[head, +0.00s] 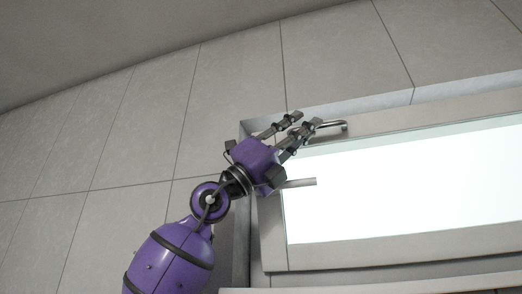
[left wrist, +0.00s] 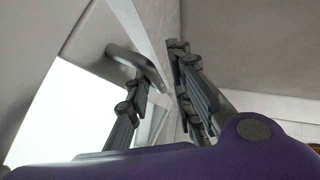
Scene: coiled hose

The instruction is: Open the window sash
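The window sash (head: 375,258) is a grey frame around a bright white pane, at the right of the head view. A curved metal handle (head: 335,125) sits on its upper frame; in the left wrist view the handle (left wrist: 135,62) is at upper left. My left gripper (head: 307,120), on its purple arm, is at the sash's upper left corner beside the handle. Its fingers (left wrist: 160,68) are apart. In the left wrist view one finger overlaps the handle, and the handle's end shows between the fingers; I cannot tell if they touch. My right gripper is not in view.
The window recess (head: 255,127) has a raised surround close to my left gripper. A tiled grey wall (head: 140,130) fills the left and top. A short grey bar (head: 300,182) shows in front of the pane beside my gripper. A ledge runs below the sash.

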